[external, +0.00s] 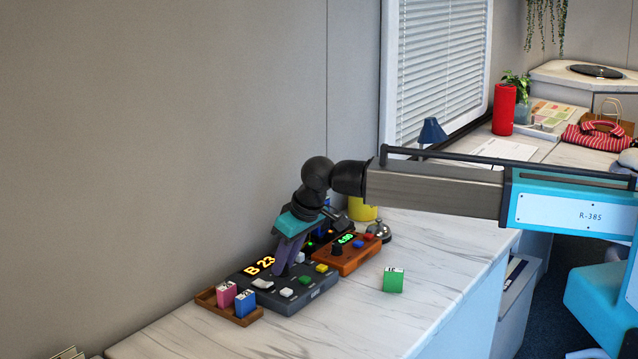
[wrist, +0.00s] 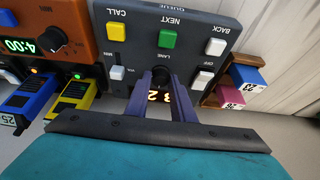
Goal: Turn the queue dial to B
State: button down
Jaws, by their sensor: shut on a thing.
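The grey queue panel (external: 312,297) lies on the counter. Its orange display (external: 257,267) reads "B 23" in the external view. The wrist view shows the panel (wrist: 228,18) with CALL, NEXT and BACK buttons and a black dial (wrist: 160,72) labelled LANE. My gripper (external: 283,269) points down onto the panel. In the wrist view my gripper (wrist: 160,82) is shut on the dial, one purple finger on each side. The fingers partly cover the display there, and the dial's pointer is hard to make out.
An orange timer box (external: 350,258) and a bell (external: 379,231) sit right of the panel. A wooden tray (external: 238,318) with pink and blue blocks stands left of it. A green block (external: 393,279) lies on the open counter. Blue and yellow devices (wrist: 28,100) are close by.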

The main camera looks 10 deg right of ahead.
jog(key=c, duration=1.5)
grip_release()
jog(key=shift+c, duration=0.2)
jog(key=shift+r, duration=0.1)
jog(key=b+v, duration=0.2)
jog(key=v, duration=1.1)
jog(key=shift+r, duration=0.3)
jog(key=shift+s+d, duration=0.1)
jog(key=shift+s, duration=0.05)
